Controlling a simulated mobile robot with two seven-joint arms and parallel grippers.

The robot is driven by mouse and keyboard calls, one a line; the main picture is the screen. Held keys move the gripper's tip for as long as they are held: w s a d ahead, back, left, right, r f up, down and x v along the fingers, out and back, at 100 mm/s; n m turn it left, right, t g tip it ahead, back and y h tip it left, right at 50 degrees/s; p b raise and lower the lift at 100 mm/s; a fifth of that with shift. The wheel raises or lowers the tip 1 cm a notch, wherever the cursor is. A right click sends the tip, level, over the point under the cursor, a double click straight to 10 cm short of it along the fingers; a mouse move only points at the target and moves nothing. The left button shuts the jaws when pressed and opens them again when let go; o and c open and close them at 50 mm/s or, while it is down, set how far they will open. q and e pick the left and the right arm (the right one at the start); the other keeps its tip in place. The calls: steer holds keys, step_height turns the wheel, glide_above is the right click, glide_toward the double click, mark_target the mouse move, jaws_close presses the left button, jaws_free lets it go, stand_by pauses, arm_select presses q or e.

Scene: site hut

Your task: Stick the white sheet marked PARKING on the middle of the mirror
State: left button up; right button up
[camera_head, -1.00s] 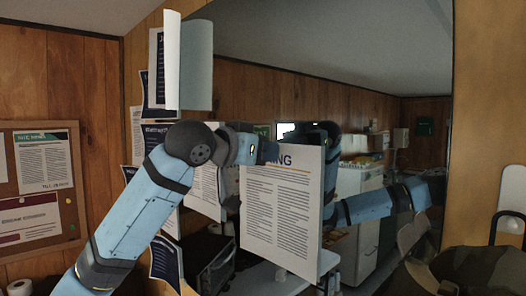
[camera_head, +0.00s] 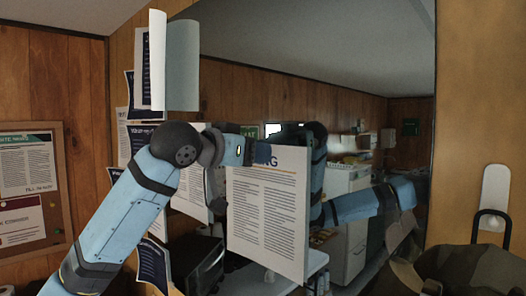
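The white sheet (camera_head: 268,215) hangs upright in front of the mirror, its heading partly covered so that only its last letters show. My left gripper (camera_head: 262,153) is shut on the sheet's top edge. The mirror (camera_head: 320,45) is a large pane reaching from the notices at the left to a wooden panel at the right. It reflects the room and my blue arm. Whether the sheet touches the glass I cannot tell. My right gripper is not in view.
A curled white sheet (camera_head: 181,62) sticks out at the upper left, above several notices. A corkboard (camera_head: 62,222) with notices hangs at far left. A dark bag (camera_head: 470,271) and a white hook plate (camera_head: 495,190) are at right. The mirror's upper part is clear.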

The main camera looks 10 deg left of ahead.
arm_select(q)
steer(key=f+b+v, duration=0.1)
steer(key=b+v, duration=0.3)
steer(key=v, duration=0.9)
steer(key=w+f+n, duration=0.1)
steer(key=w+f, duration=0.3)
steer(key=f, duration=0.7)
steer(key=w+f+n, duration=0.1)
steer(key=w+f, duration=0.3)
steer(key=f, duration=0.8)
step_height(320, 180, down, 21)
steer(key=s+n+y, duration=0.2)
steer(key=s+f+g+y, duration=0.1)
steer(key=s+f, duration=0.5)
steer(key=f, duration=0.4)
steer(key=s+f+y, duration=0.1)
steer(key=s+f, duration=0.4)
steer(key=f, duration=0.4)
steer(key=s+f+y, duration=0.1)
steer(key=s+f, duration=0.5)
steer(key=s, duration=0.2)
steer(key=s+f+g, duration=0.1)
steer(key=s+f, duration=0.5)
steer(key=s, duration=0.3)
steer(key=shift+s+a+f+y, duration=0.2)
steer(key=shift+s+f+y, duration=0.1)
steer(key=shift+f+y, duration=0.1)
